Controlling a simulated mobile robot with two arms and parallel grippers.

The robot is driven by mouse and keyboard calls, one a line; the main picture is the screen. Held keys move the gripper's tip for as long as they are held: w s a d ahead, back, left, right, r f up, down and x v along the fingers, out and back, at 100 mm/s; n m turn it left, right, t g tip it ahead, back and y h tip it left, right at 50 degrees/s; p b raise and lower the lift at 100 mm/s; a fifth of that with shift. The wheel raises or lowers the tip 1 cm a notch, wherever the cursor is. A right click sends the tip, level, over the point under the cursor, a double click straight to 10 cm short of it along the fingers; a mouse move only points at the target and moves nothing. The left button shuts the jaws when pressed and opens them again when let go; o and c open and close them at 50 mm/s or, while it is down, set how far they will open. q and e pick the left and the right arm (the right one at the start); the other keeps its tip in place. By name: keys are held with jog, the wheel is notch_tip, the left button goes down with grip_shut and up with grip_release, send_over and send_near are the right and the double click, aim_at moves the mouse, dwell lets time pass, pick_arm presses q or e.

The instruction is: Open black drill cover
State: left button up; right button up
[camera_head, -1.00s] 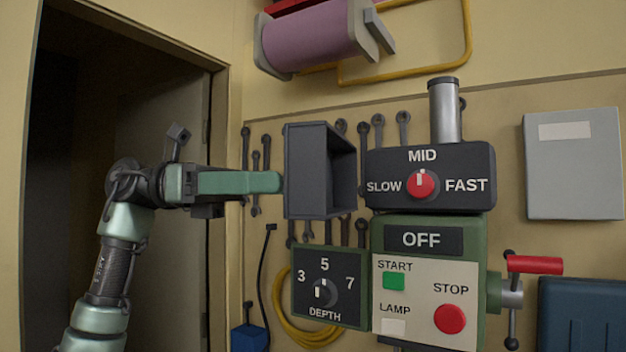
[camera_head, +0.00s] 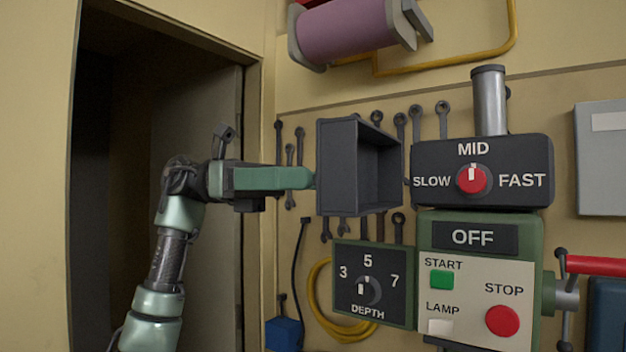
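The black drill cover (camera_head: 336,168) is a dark hollow box. It stands swung out at the left of the drill's black speed head (camera_head: 480,190), with its open side facing right and its hollow inside visible. The head's red knob (camera_head: 472,179) points up at MID. My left gripper (camera_head: 308,179) is level with the cover at its left side, and its green fingers reach the cover's left edge. The fingertips meet or pass behind that edge, so I cannot tell whether they are open or shut. My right gripper is not in view.
The green drill body (camera_head: 427,232) with an OFF display, buttons and a DEPTH dial panel (camera_head: 400,270) is below. Wrenches (camera_head: 442,118) hang on the wall behind. A red-handled crank (camera_head: 595,266) sticks out at right. A dark doorway (camera_head: 110,200) is at left.

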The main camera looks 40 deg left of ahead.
pick_arm(q)
jog(key=v, duration=0.8)
jog(key=shift+d, duration=0.1)
dwell(0.6)
